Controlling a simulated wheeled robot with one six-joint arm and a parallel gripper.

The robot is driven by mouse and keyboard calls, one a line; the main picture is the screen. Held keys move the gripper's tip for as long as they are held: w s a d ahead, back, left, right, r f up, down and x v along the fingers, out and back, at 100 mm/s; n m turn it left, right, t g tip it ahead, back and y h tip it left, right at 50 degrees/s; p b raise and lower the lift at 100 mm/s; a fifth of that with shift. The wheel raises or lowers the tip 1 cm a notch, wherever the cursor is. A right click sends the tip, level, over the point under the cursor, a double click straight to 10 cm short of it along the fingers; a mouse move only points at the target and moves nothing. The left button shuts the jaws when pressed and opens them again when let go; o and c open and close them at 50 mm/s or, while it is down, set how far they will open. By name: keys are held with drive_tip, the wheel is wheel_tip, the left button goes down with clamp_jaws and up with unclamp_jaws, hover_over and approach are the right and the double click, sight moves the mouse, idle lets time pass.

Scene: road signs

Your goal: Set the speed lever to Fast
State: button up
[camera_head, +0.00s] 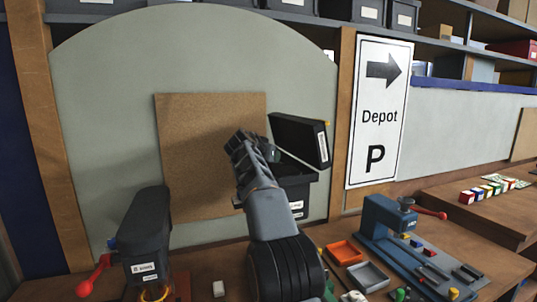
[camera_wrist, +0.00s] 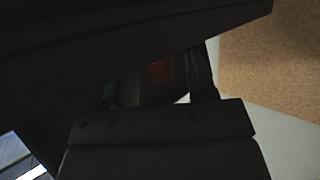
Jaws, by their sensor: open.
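No lever marked for speed or Fast can be made out. A black machine (camera_head: 290,192) with a tilted black upper part (camera_head: 303,140) stands behind my arm, small white labels on it. My gripper (camera_head: 245,145) is open and raised at its left side; the arm hides much of the machine. In the wrist view, my gripper (camera_wrist: 163,80) has its fingers apart, close under a large dark surface (camera_wrist: 110,35). A dim red patch (camera_wrist: 160,71) shows between the fingers. Whether they touch anything cannot be told.
A dark machine (camera_head: 148,225) with a red-knobbed lever (camera_head: 92,280) stands at left. A blue machine (camera_head: 385,225) with a red handle (camera_head: 430,213) stands at right, near orange (camera_head: 344,252) and grey trays (camera_head: 368,276). A brown board (camera_head: 195,150) is behind my arm.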

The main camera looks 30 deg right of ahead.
drive_tip(key=shift+w+d, duration=0.1)
drive_tip(key=shift+d, duration=0.05)
drive_tip(key=shift+c, duration=0.5)
clamp_jaws()
